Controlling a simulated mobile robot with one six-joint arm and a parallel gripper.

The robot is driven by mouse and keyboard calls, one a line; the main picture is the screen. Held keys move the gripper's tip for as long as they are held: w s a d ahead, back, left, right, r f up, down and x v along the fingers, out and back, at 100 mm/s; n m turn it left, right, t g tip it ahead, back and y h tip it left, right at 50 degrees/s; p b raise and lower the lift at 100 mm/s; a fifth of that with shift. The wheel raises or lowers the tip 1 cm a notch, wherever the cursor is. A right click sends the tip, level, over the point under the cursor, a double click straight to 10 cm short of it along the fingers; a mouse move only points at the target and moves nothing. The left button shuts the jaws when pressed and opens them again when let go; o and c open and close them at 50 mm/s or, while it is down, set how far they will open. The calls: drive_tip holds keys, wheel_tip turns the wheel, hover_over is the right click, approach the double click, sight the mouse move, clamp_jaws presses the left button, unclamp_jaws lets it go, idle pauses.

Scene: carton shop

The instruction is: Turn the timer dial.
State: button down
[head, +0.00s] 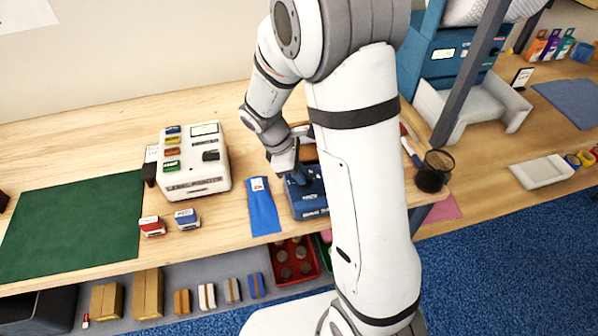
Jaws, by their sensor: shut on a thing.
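A blue box-shaped device (312,207) stands near the front edge of the wooden table, partly hidden behind my arm. My gripper (296,178) reaches down from above onto the left part of its top. It is shut on what appears to be the timer dial there, which the fingers largely cover. The dial's marks and angle are too small and hidden to tell. A white machine (196,180) to the left has a display, several coloured buttons and a dark knob (211,156), apart from my gripper.
A blue strip (262,210) lies just left of the device. A red stamp (152,226) and a blue stamp (187,219) stand before the white machine. A green mat (75,222) lies at left. A mesh cup (434,171) stands right of my arm. Boxes and a red crate (291,262) sit below.

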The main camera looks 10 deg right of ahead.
drive_tip(key=shift+m, duration=0.3)
drive_tip(key=m, duration=0.1)
drive_tip(key=m+g, duration=0.1)
drive_tip(key=m, duration=0.1)
drive_tip(key=shift+w+d+y, duration=0.15)
drive_tip(key=shift+w+y, duration=0.1)
drive_tip(key=shift+y, duration=0.15)
drive_tip(key=shift+w+d+m+g+y, duration=0.1)
drive_tip(key=shift+m+g+y, duration=0.3)
drive_tip(key=shift+m, duration=1.3)
drive_tip(key=c, duration=1.5)
unclamp_jaws()
drive_tip(key=shift+g, duration=0.3)
drive_tip(key=shift+o, duration=0.2)
